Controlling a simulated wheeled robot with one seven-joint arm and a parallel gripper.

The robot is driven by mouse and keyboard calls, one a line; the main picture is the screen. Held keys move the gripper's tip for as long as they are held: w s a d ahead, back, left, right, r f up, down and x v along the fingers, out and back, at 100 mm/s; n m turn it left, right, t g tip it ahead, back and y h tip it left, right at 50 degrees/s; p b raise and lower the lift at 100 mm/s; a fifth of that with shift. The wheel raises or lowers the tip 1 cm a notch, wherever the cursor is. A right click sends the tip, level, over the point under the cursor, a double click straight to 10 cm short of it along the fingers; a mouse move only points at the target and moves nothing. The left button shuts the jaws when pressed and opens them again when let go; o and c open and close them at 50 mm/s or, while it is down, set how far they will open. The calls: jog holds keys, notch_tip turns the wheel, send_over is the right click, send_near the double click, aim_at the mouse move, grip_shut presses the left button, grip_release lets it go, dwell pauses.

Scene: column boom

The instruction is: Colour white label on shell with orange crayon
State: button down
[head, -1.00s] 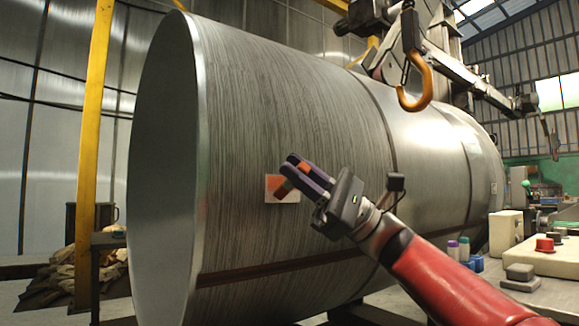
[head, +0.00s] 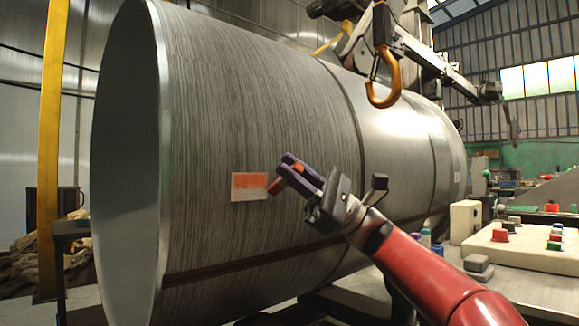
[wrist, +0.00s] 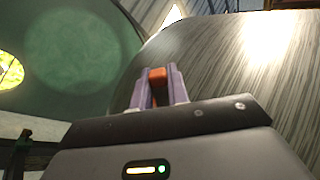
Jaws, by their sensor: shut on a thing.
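The big grey metal shell (head: 270,130) lies on its side across the head view, its open end at the left. The white label (head: 248,194) is on its side. The upper part of the label is orange and a lower strip is white. My gripper (head: 288,172) is just right of the label, shut on the orange crayon (head: 277,186). The crayon's tip points down and left, close to the label's right edge. I cannot tell if it touches the shell. In the wrist view the crayon (wrist: 157,86) sits between the two purple fingers.
An orange hook (head: 384,92) hangs in front of the shell's upper right. A yellow post (head: 50,150) stands at the left. A bench at the right holds a cream control box (head: 520,247) with coloured buttons and a grey block (head: 478,265).

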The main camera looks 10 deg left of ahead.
jog(key=s+a+b, duration=0.4)
jog(key=s+a, duration=0.1)
jog(key=s, duration=0.1)
jog(key=shift+s+a, duration=0.3)
dwell(0.5)
jog(key=shift+s+d+f+b, duration=0.1)
jog(key=shift+b, duration=0.2)
jog(key=shift+s+d+f+b, duration=0.1)
jog(key=shift+s+d+b, duration=0.85)
jog(key=shift+d+b, duration=0.2)
jog(key=shift+s+d+b, duration=0.9)
jog(key=shift+d+b, duration=0.15)
jog(key=shift+b, duration=0.15)
